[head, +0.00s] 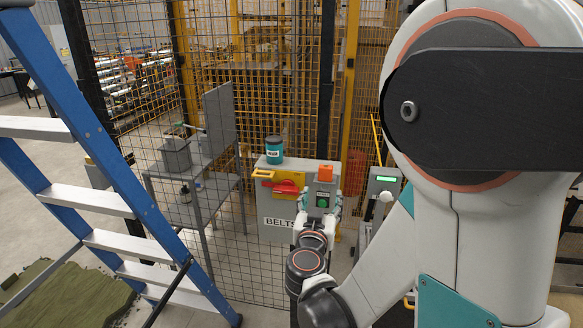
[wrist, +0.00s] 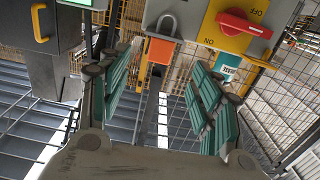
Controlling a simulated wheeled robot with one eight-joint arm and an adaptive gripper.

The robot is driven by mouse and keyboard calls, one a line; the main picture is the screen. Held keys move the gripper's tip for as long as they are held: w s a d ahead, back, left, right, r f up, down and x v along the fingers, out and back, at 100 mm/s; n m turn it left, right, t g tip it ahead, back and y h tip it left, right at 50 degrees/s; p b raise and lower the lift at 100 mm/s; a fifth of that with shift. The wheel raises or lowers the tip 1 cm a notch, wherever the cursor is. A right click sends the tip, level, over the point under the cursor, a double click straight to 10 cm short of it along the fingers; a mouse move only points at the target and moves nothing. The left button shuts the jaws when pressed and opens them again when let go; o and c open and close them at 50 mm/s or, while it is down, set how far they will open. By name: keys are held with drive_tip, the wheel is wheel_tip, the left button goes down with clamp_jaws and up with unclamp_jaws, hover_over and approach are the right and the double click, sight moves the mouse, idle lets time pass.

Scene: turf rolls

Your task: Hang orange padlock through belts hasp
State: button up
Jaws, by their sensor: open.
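My gripper (head: 320,204) is in front of that box. In the wrist view my gripper (wrist: 165,85) is open and empty, its teal-padded fingers apart with the padlock beyond and between them. The grey BELTS box (head: 276,222) stands just left, with a red handle (wrist: 244,23) on a yellow plate (wrist: 236,37). I cannot make out the hasp's hole.
A teal jar (head: 274,149) stands on the BELTS box. A terminal with a green display (head: 384,180) is to the right. A wire mesh fence and a grey table (head: 190,180) are left. A blue ladder (head: 95,150) stands at the far left.

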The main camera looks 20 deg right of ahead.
sight(325, 175)
drive_tip(key=shift+t, duration=0.3)
drive_tip(key=x, duration=0.7)
drive_tip(key=shift+w+r, duration=0.1)
drive_tip(key=shift+w, duration=0.25)
drive_tip(key=shift+r+b+x, duration=0.1)
drive_tip(key=shift+b+x, duration=0.2)
drive_tip(key=shift+x, duration=1.3)
drive_tip(key=shift+r+b+x, duration=0.15)
drive_tip(key=shift+b+x, duration=0.15)
drive_tip(key=shift+x, duration=1.25)
drive_tip(key=shift+s, duration=0.1)
drive_tip(key=c, duration=1.2)
